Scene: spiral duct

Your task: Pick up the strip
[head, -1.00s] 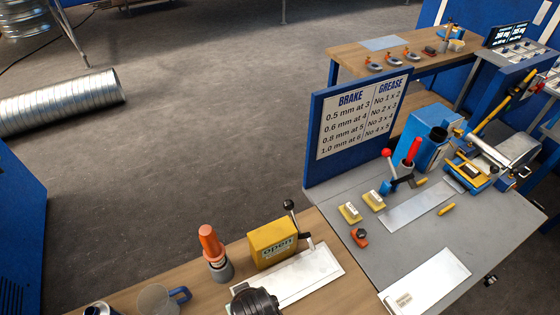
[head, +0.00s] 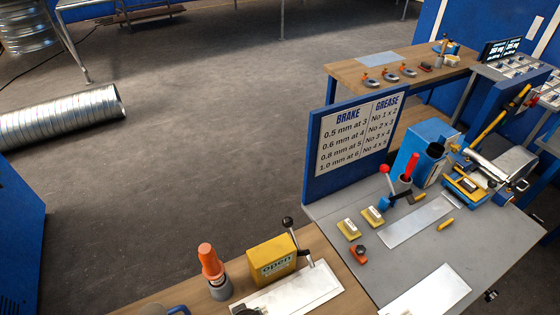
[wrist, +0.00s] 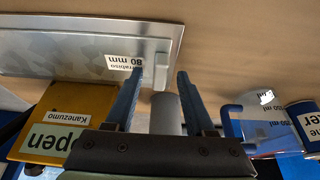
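A flat silver metal strip (head: 300,288) lies on the wooden bench beside the yellow box. In the wrist view a bright metal strip (wrist: 60,45) fills the upper left, with a white "80 mm" label (wrist: 124,62) near its lower edge. My gripper (wrist: 160,72) is open and empty, its two blue-grey fingers apart; the left fingertip appears close to the label. I cannot tell whether it touches. In the head view only a dark bit of my arm shows at the bottom edge. Two other flat silver pieces (head: 420,218) (head: 428,293) lie on the grey bench.
A yellow "open" box (head: 270,260) with a black-knobbed lever (head: 297,240) and an orange bottle (head: 211,265) in a grey holder stand close by. A blue-framed sign (head: 350,140) stands upright behind.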

